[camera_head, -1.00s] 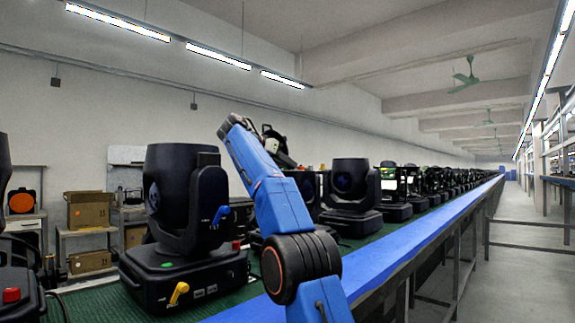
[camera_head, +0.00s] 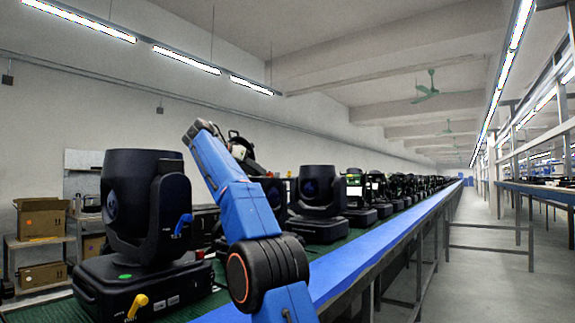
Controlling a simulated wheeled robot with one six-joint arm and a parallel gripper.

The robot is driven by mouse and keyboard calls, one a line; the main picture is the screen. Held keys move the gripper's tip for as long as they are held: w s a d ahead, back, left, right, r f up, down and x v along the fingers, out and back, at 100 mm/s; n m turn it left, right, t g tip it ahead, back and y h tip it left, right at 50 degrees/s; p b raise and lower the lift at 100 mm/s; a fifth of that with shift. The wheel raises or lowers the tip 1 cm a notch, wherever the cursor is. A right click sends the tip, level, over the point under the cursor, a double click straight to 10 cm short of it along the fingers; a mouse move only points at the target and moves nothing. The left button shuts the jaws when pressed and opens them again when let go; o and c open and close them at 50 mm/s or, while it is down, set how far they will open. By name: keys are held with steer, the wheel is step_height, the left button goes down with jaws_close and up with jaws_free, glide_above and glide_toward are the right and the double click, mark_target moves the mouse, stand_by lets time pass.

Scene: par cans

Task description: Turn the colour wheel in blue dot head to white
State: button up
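A black moving head (camera_head: 140,205) stands on the green belt at the near left. A green dot (camera_head: 125,276) is on its base. A blue lever (camera_head: 183,224) sits on its yoke, and a yellow lever (camera_head: 137,305) is on the base's front. I see no blue dot or colour wheel. My arm rises in the foreground. Its dark wrist end (camera_head: 240,148) is bent away behind the blue link, right of the near head and apart from it. My gripper's fingers cannot be made out.
The line of heads runs into the distance along a bench with a blue edge (camera_head: 375,238). Cardboard boxes (camera_head: 40,218) are on shelving at the left. The aisle floor (camera_head: 470,285) is open on the right, with racks (camera_head: 540,190) beyond it.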

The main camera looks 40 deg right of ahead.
steer(key=shift+s+n+t, duration=0.2)
steer(key=shift+n+t, duration=0.1)
